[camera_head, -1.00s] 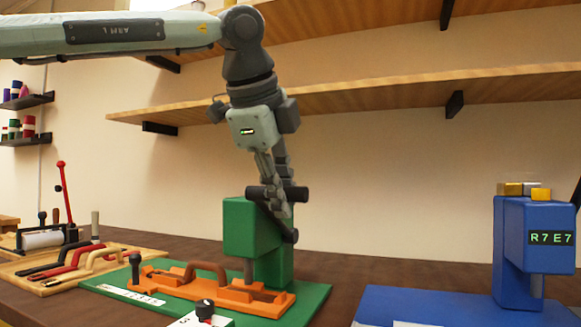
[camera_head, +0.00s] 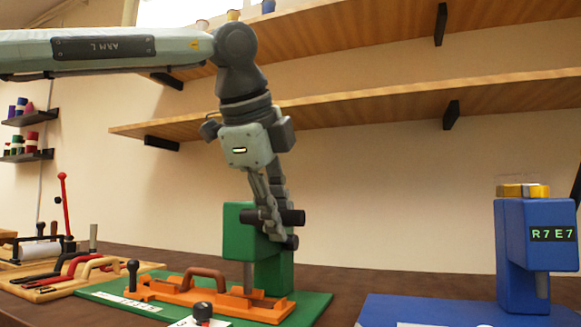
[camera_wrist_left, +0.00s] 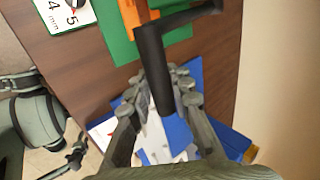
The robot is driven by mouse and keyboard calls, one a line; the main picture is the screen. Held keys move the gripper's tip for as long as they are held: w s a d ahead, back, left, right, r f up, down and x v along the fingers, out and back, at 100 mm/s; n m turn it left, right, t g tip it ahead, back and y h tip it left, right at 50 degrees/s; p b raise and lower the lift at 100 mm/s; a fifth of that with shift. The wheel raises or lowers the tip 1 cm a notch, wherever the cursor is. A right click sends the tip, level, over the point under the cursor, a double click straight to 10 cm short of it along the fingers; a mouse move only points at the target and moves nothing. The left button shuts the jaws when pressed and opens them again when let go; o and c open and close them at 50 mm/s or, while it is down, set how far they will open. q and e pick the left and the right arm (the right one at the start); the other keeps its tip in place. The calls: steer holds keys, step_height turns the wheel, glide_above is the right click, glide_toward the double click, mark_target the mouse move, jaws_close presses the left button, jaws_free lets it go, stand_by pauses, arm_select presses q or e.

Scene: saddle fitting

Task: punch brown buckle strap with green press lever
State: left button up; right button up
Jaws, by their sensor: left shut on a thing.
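The green press (camera_head: 240,225) stands on a green base plate (camera_head: 315,302) at the middle of the head view. Its black lever (camera_head: 291,217) reaches forward and also shows large in the left wrist view (camera_wrist_left: 152,60). My left gripper (camera_head: 272,222) is shut on the lever's black handle; its fingers (camera_wrist_left: 165,95) lie on both sides of it. The brown strap (camera_head: 208,273) arches over an orange fixture (camera_head: 175,292) on the base plate. The press's grey ram (camera_head: 248,274) points down at the fixture's right part. The strap's end under it cannot be made out.
A blue press (camera_head: 515,245) with an "R7 E7" display stands at right on a blue base (camera_head: 430,308). A wooden board (camera_head: 45,290) with black, red and tan straps lies at left. Wooden shelves (camera_head: 350,105) run along the wall behind the arm.

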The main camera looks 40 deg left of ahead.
arm_select(q)
steer(key=shift+s+d+f+b, duration=0.1)
steer(key=shift+s+f+b, duration=0.05)
steer(key=shift+f+b, duration=0.7)
steer(key=shift+s+f+b, duration=0.2)
steer(key=shift+f+b, duration=0.4)
steer(key=shift+f, duration=0.3)
steer(key=shift+s+d+f+b, duration=0.1)
steer(key=shift+s+f+b, duration=0.05)
steer(key=shift+f+b, duration=0.7)
steer(key=shift+o, duration=0.2)
steer(key=shift+s+f+b, duration=0.2)
steer(key=shift+f+b, duration=1.05)
steer(key=shift+b, duration=0.05)
steer(key=shift+o, duration=0.5)
steer(key=shift+f, duration=0.15)
steer(key=shift+w+r+p, duration=0.25)
steer(key=shift+r+p, duration=0.5)
steer(key=shift+r, duration=0.2)
steer(key=shift+c, duration=0.7)
steer(key=shift+r+p, duration=0.4)
steer(key=shift+r, duration=0.35)
